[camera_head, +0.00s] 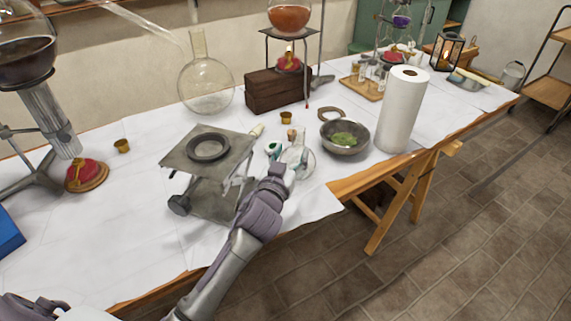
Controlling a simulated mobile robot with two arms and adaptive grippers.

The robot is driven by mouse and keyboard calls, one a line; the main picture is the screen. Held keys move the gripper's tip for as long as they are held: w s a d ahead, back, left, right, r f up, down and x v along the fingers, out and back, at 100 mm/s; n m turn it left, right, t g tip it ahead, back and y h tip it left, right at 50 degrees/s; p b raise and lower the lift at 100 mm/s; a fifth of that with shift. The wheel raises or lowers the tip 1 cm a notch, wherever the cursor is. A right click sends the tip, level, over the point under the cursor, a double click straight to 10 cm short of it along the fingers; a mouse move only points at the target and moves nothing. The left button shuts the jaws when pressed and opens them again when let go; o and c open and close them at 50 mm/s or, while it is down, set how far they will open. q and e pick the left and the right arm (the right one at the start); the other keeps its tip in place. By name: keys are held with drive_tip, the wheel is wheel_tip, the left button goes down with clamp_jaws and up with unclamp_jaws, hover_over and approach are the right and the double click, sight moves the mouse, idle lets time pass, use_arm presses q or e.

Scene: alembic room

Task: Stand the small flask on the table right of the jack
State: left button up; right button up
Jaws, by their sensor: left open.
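The lab jack (178,158) stands on the white-covered table (130,230), with a dark ring (209,147) on its top plate. The small clear flask (299,150) with a cork stopper (292,133) appears upright on the table, just right of the jack. My left gripper (287,165) is open at the near side of the flask. Its fingers overlap the flask's lower part, and I cannot tell whether they touch it. The flask's base is partly hidden. My right gripper is not in view.
A bowl with green contents (345,138) and a paper towel roll (402,110) stand to the right. A large round flask (207,85) and a wooden block (277,92) stand behind. A small brass cup (286,117) is behind the flask. Bare table lies left of the jack.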

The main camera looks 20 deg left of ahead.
use_arm(q)
drive_tip(key=s, duration=0.5)
drive_tip(key=shift+d, duration=0.1)
idle(0.3)
